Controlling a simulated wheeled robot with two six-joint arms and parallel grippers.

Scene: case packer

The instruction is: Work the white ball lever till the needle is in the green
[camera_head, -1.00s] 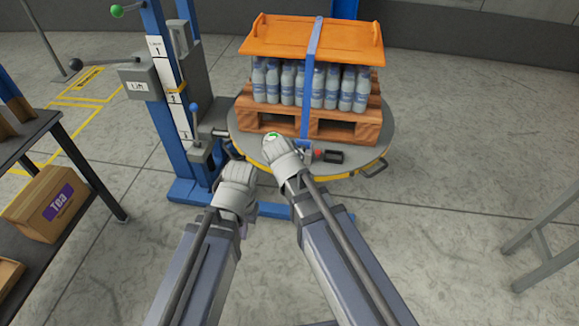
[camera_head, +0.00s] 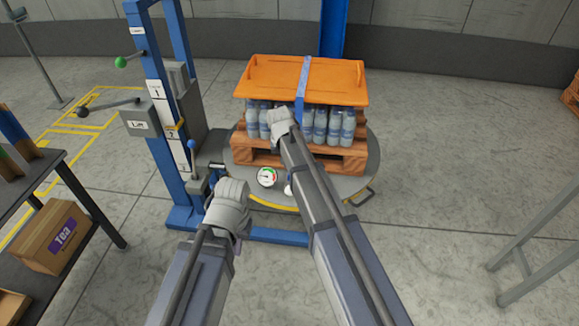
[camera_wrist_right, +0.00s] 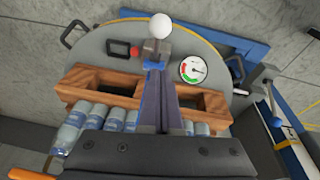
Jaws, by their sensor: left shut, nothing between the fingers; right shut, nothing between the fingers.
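The white ball (camera_wrist_right: 161,25) of the lever stands above a small dark buckle block (camera_wrist_right: 155,50) in the right wrist view; in the head view the ball (camera_head: 289,188) is partly hidden behind my right arm. The round gauge (camera_head: 267,177), with red and green bands, sits beside it on the turntable rim. It also shows in the right wrist view (camera_wrist_right: 193,69), but the needle is too small to read surely. My right gripper (camera_head: 281,116) is shut and empty, in front of the bottles, apart from the ball. My left gripper (camera_head: 230,190) is shut and empty, left of the gauge.
A blue strap (camera_head: 302,80) runs over the orange cover (camera_head: 340,75) on bottles (camera_head: 334,125) and a wooden pallet (camera_head: 352,158). The blue lift post (camera_head: 160,100) with green-, black- and blue-knobbed levers stands left. A shelf (camera_head: 90,205) holds a Tea box (camera_head: 50,237).

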